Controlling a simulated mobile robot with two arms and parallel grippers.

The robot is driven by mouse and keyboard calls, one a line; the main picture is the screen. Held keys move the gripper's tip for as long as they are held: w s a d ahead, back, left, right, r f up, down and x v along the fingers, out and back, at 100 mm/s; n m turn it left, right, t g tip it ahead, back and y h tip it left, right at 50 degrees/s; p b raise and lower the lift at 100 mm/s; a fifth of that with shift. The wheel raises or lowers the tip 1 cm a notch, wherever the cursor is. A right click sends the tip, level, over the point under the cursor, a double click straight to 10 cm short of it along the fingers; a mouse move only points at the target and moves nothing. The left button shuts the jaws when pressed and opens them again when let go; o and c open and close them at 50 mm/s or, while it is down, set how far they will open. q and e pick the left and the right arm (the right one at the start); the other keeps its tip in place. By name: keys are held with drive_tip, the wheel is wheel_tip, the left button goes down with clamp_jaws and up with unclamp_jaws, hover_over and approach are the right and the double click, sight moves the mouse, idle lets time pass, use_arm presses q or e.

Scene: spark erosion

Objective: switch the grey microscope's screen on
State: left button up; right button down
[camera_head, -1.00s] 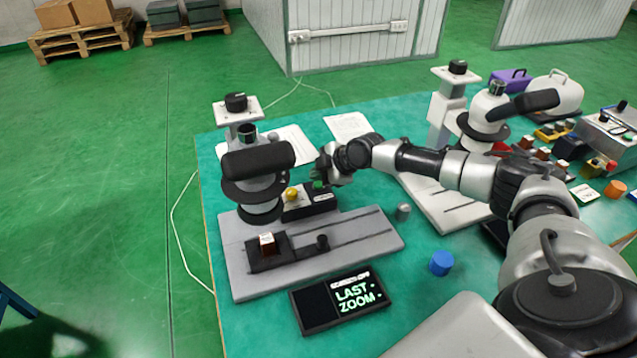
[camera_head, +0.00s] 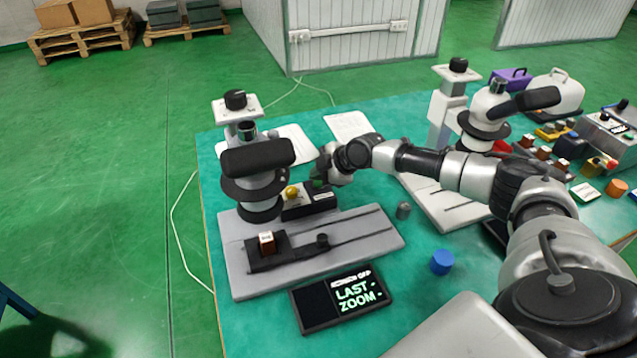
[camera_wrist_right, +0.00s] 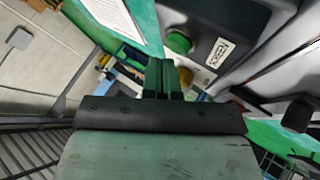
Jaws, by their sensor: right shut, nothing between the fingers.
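The grey microscope (camera_head: 258,172) stands on its grey base plate (camera_head: 345,238) at the left of the table. Behind the base is a black control box (camera_head: 322,199) with a yellow knob (camera_head: 291,192) and a green button. The button (camera_wrist_right: 179,43) shows clearly in the right wrist view, beside a white label. My right gripper (camera_head: 321,174) is shut and empty at the button; its fingertips (camera_wrist_right: 164,64) appear just short of it, though contact cannot be judged. The black screen (camera_head: 318,309) in front reads "LAST ZOOM -" under a small line ending in "OFF". My left gripper is out of view.
A second, white microscope (camera_head: 490,112) stands behind my right arm. A blue cap (camera_head: 441,262) and a small grey cylinder (camera_head: 403,210) lie right of the base. Papers (camera_head: 347,126) lie behind the box. Many small items crowd the table's right end.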

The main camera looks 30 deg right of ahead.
sight(318, 184)
drive_tip(key=shift+f+b, duration=0.35)
drive_tip(key=shift+f, duration=0.2)
idle(0.4)
drive_tip(key=shift+r, duration=0.1)
drive_tip(key=shift+r+p, duration=0.5)
drive_tip(key=shift+r, duration=0.2)
drive_tip(key=shift+r, duration=0.1)
wheel_tip(318, 184, up, 6)
drive_tip(key=p, duration=0.4)
